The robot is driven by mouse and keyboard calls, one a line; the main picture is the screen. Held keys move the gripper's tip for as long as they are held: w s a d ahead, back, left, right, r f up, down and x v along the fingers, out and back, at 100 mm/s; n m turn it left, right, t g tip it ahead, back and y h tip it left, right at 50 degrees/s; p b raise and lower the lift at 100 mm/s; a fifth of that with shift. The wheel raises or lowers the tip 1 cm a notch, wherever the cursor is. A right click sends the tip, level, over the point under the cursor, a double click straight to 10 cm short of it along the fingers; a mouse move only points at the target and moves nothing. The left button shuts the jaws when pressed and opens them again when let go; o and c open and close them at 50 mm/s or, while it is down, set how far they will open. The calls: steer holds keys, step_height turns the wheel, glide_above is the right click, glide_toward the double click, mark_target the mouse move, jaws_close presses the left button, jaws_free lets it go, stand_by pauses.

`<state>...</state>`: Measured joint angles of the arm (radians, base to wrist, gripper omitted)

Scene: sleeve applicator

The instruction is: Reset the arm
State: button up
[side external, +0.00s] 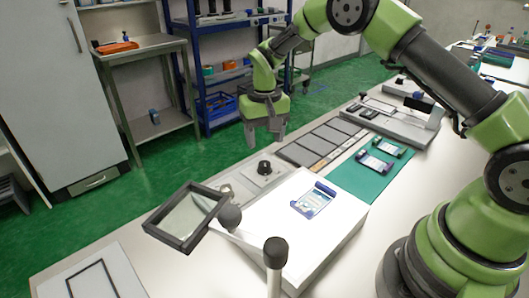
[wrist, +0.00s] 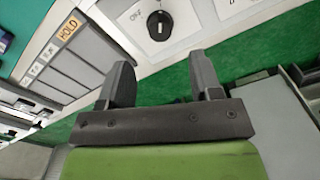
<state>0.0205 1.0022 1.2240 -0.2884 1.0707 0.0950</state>
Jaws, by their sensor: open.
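My gripper (side external: 265,138) is open and empty. It hangs in the air with its fingers down, beyond the far edge of the bench, near the row of grey panels. In the wrist view its two fingers (wrist: 163,72) stand wide apart with nothing between them. My arm reaches over the bench from the right.
A white box (side external: 262,222) bears a blue-edged sleeve (side external: 313,201). Behind it are a green mat (side external: 352,180) with two similar items, grey panels (side external: 297,154), a black knob (side external: 264,167) and a grey device (side external: 398,128). A framed magnifier (side external: 187,216) stands front left.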

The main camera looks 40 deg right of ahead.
steer(key=shift+r, duration=1.2)
steer(key=s+a+r+t, duration=0.1)
steer(key=s+r+t, duration=0.1)
steer(key=s+r, duration=0.45)
steer(key=s+a+r+t, duration=0.1)
steer(key=s+r, duration=0.2)
steer(key=r, duration=0.7)
steer(key=s+a+r+t+y, duration=0.1)
steer(key=s+t, duration=0.3)
steer(key=s, duration=1.2)
steer(key=shift+s+a+r+n+y, duration=0.3)
steer(key=shift+r+y, duration=0.2)
steer(key=shift+r, duration=0.2)
